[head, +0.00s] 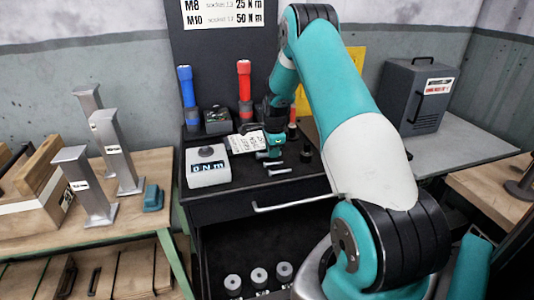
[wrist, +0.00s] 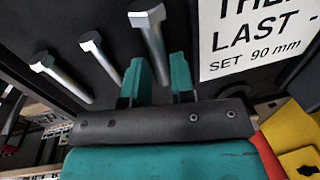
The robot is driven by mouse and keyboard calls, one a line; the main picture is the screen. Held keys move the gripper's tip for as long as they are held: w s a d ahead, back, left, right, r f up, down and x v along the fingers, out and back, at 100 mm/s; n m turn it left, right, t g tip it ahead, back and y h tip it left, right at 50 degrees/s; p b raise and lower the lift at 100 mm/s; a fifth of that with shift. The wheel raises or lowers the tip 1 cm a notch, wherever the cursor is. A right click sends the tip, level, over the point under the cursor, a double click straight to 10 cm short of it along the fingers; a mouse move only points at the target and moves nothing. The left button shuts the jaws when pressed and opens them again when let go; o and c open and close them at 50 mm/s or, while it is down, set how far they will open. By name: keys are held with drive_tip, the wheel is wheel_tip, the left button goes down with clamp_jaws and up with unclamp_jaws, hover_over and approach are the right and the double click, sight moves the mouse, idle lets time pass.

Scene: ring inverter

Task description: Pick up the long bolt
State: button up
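Three grey hex-head bolts lie side by side on the dark cart top. In the wrist view, the right bolt (wrist: 152,42) looks longest and thickest, the middle bolt (wrist: 103,60) shortest, and the left bolt (wrist: 62,77) lies farther off. Nearness may affect these sizes. My gripper (wrist: 163,78) has its two teal fingers apart with nothing seen held. The right bolt's shank end appears in line with the gap between them; I cannot tell the height between them. In the head view my gripper (head: 275,150) is just above the bolts, partly covering them; the front bolt (head: 279,171) shows clearly.
A white torque display box (head: 208,167) stands left of the bolts. A printed card (head: 246,142) lies behind them. Blue (head: 187,86) and red (head: 244,82) handled tools stand at the back. Small dark sockets (head: 306,151) are to the right. The cart's front edge is clear.

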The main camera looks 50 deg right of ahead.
drive_tip(key=shift+w+f, duration=0.1)
drive_tip(key=shift+f, duration=0.3)
clamp_jaws()
drive_tip(key=shift+r, duration=0.15)
